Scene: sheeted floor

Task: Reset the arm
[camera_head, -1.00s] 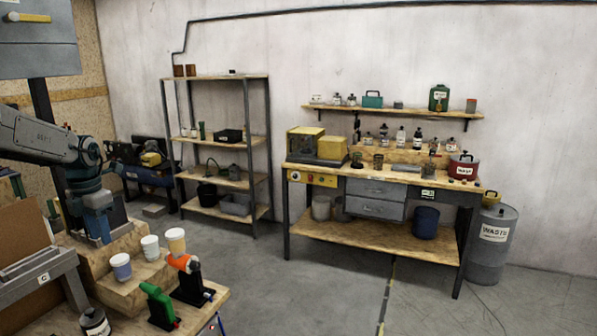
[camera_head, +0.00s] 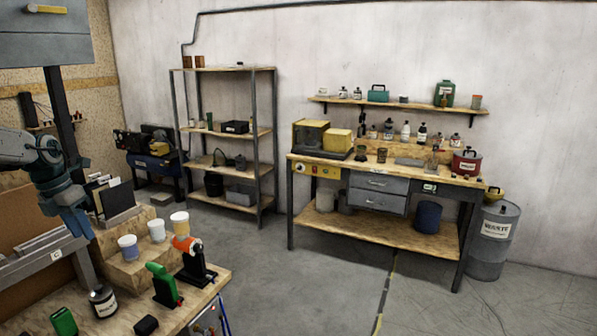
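My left arm comes in from the left edge. Its blue gripper (camera_head: 74,222) points down above the left part of the near wooden table (camera_head: 205,300). I cannot tell from this angle whether its fingers are open or shut, and I see nothing clearly held. My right gripper is out of view. The stepped wooden block with several cups lies right of the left gripper, apart from it.
A shelf rack (camera_head: 225,133) and workbench (camera_head: 378,170) stand behind. The grey floor (camera_head: 320,290) between is open.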

